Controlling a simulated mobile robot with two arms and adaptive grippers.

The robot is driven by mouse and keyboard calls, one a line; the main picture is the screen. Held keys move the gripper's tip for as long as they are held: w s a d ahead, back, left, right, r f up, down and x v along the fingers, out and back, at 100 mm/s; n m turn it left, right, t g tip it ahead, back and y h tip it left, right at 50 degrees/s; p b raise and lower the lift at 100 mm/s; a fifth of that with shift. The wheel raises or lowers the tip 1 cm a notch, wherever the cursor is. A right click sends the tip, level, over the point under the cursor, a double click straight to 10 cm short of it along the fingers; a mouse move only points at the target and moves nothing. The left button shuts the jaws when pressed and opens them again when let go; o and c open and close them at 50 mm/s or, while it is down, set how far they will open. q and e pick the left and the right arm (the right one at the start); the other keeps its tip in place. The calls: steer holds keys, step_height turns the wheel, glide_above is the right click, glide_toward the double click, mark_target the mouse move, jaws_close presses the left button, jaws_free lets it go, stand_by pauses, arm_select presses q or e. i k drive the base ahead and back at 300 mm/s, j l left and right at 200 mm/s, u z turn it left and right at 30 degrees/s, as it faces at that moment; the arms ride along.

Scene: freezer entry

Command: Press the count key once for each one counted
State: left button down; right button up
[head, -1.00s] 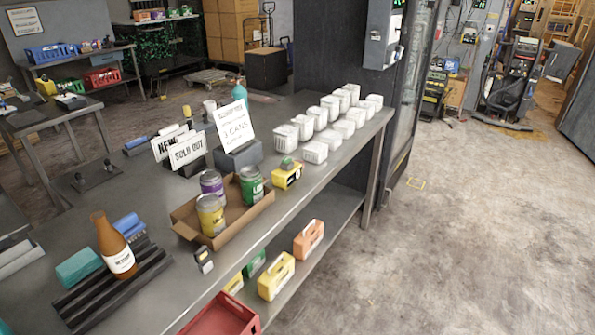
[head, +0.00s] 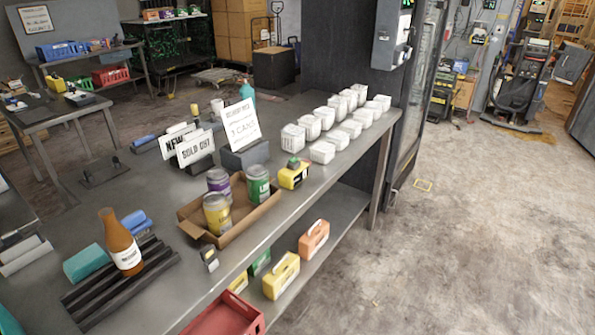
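Three cans stand upright in an open cardboard tray (head: 251,221) on the metal bench: a purple can (head: 219,184), a yellow can (head: 216,214) and a green can (head: 258,184). A white note (head: 239,124) reading what looks like "3 CANS" stands upright behind them on a dark block (head: 245,156). A small yellow-and-black device (head: 293,174) sits right of the tray. A small dark device with a pale face (head: 210,259) sits at the tray's front. I cannot tell which of them bears the count key. Neither of my grippers is in view.
White tubs (head: 322,152) fill the bench's far right end. A brown bottle (head: 121,243) stands on a black slatted rack (head: 85,305). A red crate (head: 226,318) and boxes occupy the lower shelf.

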mark_target(294, 159)
steer(key=i+l+u, duration=0.2)
steer(key=i+l, duration=0.15)
steer(key=l, duration=0.3)
steer(key=i+l+u, duration=0.1)
steer(key=l, duration=0.25)
steer(key=i+l+u, duration=0.1)
steer(key=l, duration=0.25)
steer(key=i+l+u, duration=0.1)
steer(key=i+l, duration=0.15)
steer(key=i+l+u, duration=0.1)
steer(key=l, duration=0.4)
steer(key=i+l+u, duration=0.1)
steer(key=l, duration=0.25)
